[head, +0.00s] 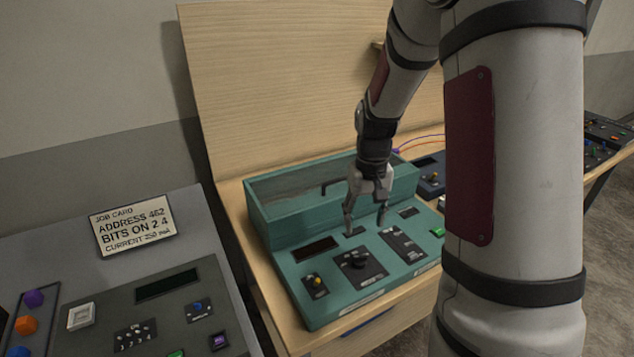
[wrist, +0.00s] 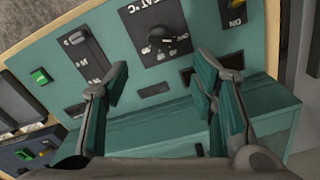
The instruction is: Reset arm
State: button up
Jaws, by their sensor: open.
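My gripper (head: 366,222) is open and empty above the teal console (head: 335,308) on the wooden bench. In the wrist view my gripper's two fingers (wrist: 160,88) are spread wide over the panel. Between and beyond them is a black plate with a round knob (wrist: 160,36); the same knob (head: 357,264) shows below the gripper in the head view. A slider plate (head: 403,245) lies to its right in the head view. I cannot tell from these views whether a fingertip touches the panel.
A grey console (head: 205,275) with a job card (head: 132,225) stands at the left; the card reads address 462, bits on 2 4. A tall wooden back panel (head: 270,90) rises behind the teal console. A dark blue device (head: 430,180) sits to its right.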

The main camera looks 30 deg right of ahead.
jog(key=shift+r, duration=0.1)
jog(key=s+a+r+n+t, duration=0.1)
jog(key=s+a+r, duration=0.25)
jog(key=r, duration=0.25)
jog(key=s+a+r+n+t+b, duration=0.1)
jog(key=s+a+r+t, duration=0.1)
jog(key=a+r, duration=0.3)
jog(key=s+a+r+n+t, duration=0.1)
jog(key=s+a+r, duration=0.25)
jog(key=r, duration=0.25)
jog(key=s+a+r+n+t, duration=0.1)
jog(key=s+a+r, duration=0.1)
jog(key=s+a, duration=0.2)
jog(key=s+b, duration=0.1)
jog(key=s, duration=0.2)
jog(key=shift+t, duration=0.3)
